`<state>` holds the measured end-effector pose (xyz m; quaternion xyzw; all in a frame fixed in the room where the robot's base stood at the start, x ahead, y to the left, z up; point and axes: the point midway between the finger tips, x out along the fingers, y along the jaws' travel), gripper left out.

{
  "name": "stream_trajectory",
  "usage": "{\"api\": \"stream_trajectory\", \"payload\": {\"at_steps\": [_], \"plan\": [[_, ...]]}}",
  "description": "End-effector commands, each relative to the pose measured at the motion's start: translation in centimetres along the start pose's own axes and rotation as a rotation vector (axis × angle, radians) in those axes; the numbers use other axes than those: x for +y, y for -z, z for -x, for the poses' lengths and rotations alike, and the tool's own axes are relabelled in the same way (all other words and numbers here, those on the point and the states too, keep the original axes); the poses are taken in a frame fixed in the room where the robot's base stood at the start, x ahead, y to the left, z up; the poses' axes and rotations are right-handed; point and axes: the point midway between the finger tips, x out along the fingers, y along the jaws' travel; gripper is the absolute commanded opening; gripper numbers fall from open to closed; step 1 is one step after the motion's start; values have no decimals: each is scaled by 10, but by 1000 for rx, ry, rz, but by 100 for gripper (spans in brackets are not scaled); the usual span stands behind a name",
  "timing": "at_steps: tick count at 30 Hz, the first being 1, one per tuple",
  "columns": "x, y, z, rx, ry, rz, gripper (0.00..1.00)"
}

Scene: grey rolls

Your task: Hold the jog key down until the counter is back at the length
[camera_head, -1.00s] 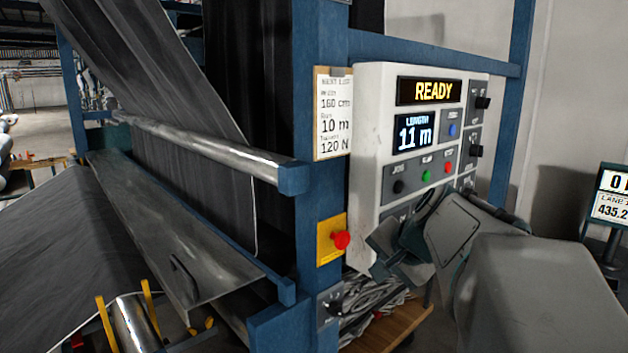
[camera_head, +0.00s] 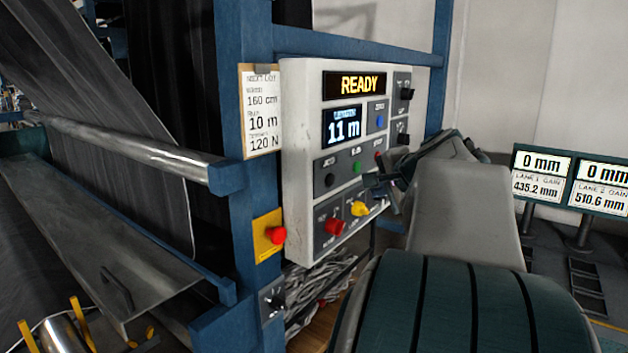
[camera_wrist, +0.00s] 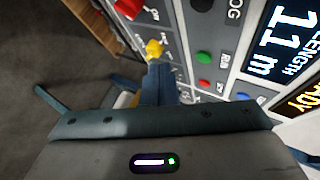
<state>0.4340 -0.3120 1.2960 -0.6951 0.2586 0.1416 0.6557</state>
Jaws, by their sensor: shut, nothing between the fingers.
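The jog key (camera_head: 331,180) is a black round button at the left of the control panel's (camera_head: 297,160) key row; it also shows at the top edge of the wrist view (camera_wrist: 201,4). The length counter (camera_head: 342,128) reads 11 m, also in the wrist view (camera_wrist: 284,45). The display above it (camera_head: 358,85) reads READY. My gripper (camera_head: 372,183) is shut and empty, in front of the panel, right of the jog key and apart from it. In the wrist view its fingers (camera_wrist: 158,80) point towards the panel near the yellow knob. The jog key is not covered.
Beside the jog key are a green RUN key (camera_head: 356,167) and a red key (camera_head: 378,157), partly near my arm. A red knob (camera_head: 335,227) and yellow knob (camera_head: 359,209) stick out below. A red stop button (camera_head: 276,235) is at left. The card (camera_head: 262,112) reads 10 m.

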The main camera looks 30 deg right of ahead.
Motion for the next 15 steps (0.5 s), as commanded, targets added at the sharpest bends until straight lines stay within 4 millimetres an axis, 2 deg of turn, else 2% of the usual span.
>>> {"api": "stream_trajectory", "payload": {"at_steps": [15], "plan": [[-35, -34, -46, -2, -2, 2, 0]]}}
